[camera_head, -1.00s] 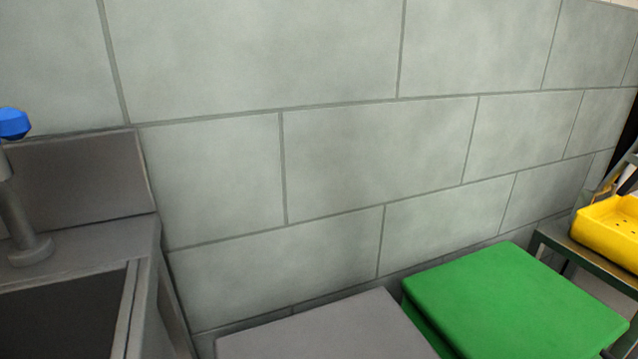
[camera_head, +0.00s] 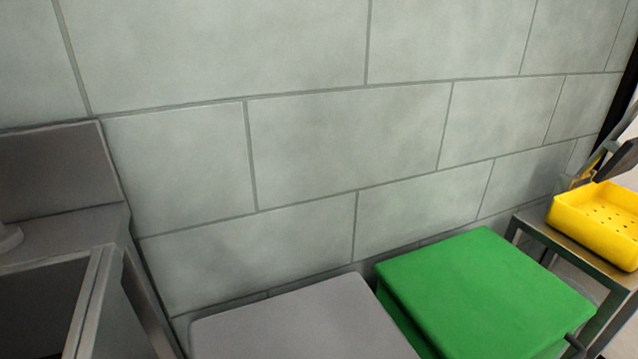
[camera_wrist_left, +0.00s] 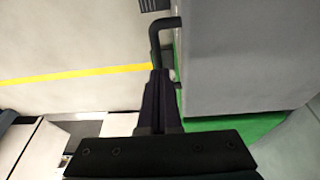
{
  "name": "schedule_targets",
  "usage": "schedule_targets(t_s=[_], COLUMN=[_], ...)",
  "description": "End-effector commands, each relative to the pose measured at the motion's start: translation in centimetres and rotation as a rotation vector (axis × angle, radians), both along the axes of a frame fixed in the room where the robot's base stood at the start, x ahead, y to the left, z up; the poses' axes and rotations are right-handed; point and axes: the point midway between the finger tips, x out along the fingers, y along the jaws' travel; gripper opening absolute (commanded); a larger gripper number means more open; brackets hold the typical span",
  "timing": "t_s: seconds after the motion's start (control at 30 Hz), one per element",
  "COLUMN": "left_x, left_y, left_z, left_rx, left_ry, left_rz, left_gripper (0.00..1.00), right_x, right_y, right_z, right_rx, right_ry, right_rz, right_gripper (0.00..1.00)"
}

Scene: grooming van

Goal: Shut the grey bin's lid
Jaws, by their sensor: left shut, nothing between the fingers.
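The grey bin's lid (camera_head: 300,325) shows at the bottom middle of the head view as a flat grey top. It looks level, but its front part is cut off, so I cannot tell whether it is fully down. In the left wrist view, a large grey surface (camera_wrist_left: 245,55), seemingly the grey bin, fills the upper right. A black bar handle (camera_wrist_left: 166,22) sticks out from its left side. My left gripper (camera_wrist_left: 160,78) is shut and empty, its tips close to the handle's lower end; I cannot tell if they touch. My right gripper is in neither view.
A green bin (camera_head: 480,290) with a flat lid stands right of the grey one. Beyond it a yellow basket (camera_head: 600,225) sits on a metal table (camera_head: 545,240). A grey sink unit (camera_head: 60,240) is at left, a tiled wall (camera_head: 300,150) behind. The floor has a yellow line (camera_wrist_left: 75,75).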

Motion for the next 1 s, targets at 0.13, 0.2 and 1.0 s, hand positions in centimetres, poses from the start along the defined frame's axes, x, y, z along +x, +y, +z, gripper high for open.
schedule_targets(t_s=[0.13, 0.2, 1.0], left_x=[0.0, 0.0, -0.5], left_y=[0.9, 0.9, 3.6], left_z=[-0.2, -0.3, 8.7], left_rx=[0.004, 0.004, 0.005], left_ry=[-0.009, -0.009, -0.009], left_rz=[0.000, 0.000, 0.001], left_gripper=[0.00, 0.00, 0.00], right_x=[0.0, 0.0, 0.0], right_y=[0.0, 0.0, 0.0], right_z=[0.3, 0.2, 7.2], right_rx=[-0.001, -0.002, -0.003], right_ry=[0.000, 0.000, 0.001], right_rz=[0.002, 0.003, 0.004], right_gripper=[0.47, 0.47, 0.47])
